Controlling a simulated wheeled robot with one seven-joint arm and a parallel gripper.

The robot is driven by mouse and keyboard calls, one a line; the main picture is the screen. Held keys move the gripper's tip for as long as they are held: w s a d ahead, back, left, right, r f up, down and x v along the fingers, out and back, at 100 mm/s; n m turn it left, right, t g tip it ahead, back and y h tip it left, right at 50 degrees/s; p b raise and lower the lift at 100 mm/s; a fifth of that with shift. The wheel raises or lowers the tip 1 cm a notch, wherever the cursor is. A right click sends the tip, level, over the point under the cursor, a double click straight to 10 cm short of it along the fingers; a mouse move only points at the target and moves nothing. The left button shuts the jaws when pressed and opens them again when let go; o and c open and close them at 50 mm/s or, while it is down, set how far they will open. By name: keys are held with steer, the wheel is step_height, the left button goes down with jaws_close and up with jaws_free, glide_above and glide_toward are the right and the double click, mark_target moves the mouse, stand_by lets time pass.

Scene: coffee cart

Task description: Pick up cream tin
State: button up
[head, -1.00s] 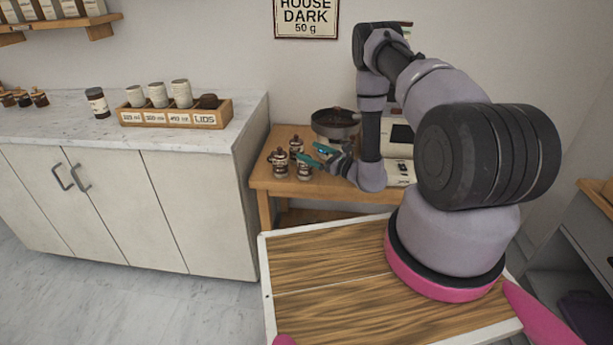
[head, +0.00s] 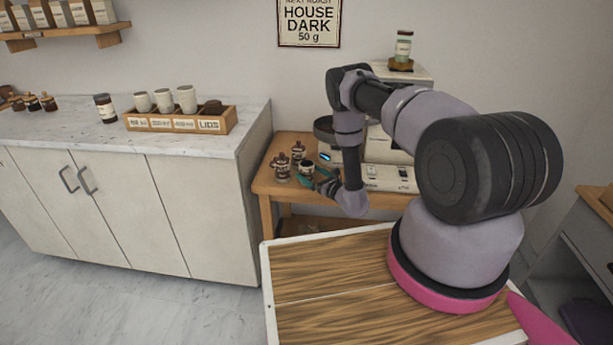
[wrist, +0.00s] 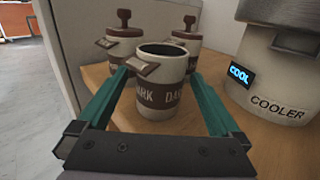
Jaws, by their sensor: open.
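A cream tin (wrist: 162,97) with a brown band reading DARK stands upright and open-topped on the wooden table, with a small tab handle at its upper left. In the head view it is the front right tin (head: 306,169) of a small group. My gripper (wrist: 161,76) is open, with one teal finger on each side of this tin. I cannot tell whether the fingers touch it. In the head view my gripper (head: 316,181) is low beside the tins and partly hidden by my arm.
Two similar lidded tins (wrist: 122,38) (wrist: 188,38) stand close behind. A grey cooler (wrist: 275,85) with a lit COOL display is close on the right. A white cabinet (head: 130,210) stands left of the wooden table (head: 263,184). A jar (head: 403,46) sits on top of the machine.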

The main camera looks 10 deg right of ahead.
steer(key=shift+x, duration=1.1)
steer(key=shift+w, duration=0.1)
jaws_close()
